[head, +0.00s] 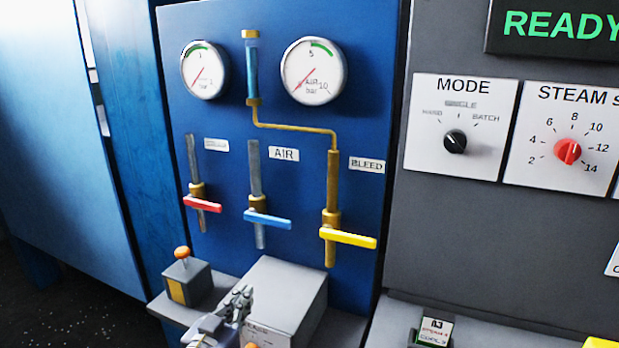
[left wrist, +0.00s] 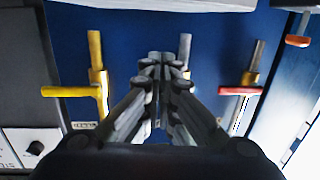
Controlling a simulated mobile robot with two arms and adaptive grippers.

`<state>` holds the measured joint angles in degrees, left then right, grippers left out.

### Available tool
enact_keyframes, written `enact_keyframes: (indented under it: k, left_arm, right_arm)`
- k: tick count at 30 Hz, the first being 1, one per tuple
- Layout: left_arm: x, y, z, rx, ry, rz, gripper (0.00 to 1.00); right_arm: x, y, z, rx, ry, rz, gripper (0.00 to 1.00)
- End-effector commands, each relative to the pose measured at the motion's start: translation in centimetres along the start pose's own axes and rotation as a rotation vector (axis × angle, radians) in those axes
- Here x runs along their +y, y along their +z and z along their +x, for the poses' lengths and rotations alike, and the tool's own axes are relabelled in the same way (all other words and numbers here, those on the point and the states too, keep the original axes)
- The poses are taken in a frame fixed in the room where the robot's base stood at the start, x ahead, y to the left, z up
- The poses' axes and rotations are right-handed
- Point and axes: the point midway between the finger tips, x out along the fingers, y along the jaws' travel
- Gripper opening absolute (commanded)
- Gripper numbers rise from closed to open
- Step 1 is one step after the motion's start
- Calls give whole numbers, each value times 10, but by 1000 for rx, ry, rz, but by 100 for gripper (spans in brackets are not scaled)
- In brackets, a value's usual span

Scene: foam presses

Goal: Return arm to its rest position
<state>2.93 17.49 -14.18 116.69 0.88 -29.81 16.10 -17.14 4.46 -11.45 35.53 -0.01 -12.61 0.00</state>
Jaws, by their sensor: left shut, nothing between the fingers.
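My left gripper (head: 240,298) is low in the head view, in front of a grey box (head: 290,290) below the valves. It is shut and empty. In the left wrist view its fingers (left wrist: 161,62) are together in front of the blue panel, overlapping the middle valve. Only the front part of the gripper shows in the head view; the arm behind it is mostly out of frame. My right gripper is in neither view.
The blue panel (head: 365,90) carries a red handle (head: 203,204), a blue handle (head: 267,219), a yellow handle (head: 348,238) and two gauges. An orange-knobbed lever box (head: 187,280) stands left of the gripper. The grey console (head: 480,240) is at right.

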Motion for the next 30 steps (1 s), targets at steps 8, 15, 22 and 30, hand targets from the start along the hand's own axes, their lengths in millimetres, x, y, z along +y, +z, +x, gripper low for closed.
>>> enact_keyframes:
  k: [8,15,22,30]
  left_arm:
    - [13,150,-127,-585,-79,-13,0]
    - [26,206,-231,-932,-82,-17,0]
    - [37,228,-313,-1179,-65,-27,0]
    - [38,289,-298,-1215,-58,-25,0]
  right_arm:
    - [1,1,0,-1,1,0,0]
    - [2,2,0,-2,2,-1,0]
    - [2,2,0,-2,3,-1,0]
    - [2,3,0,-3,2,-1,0]
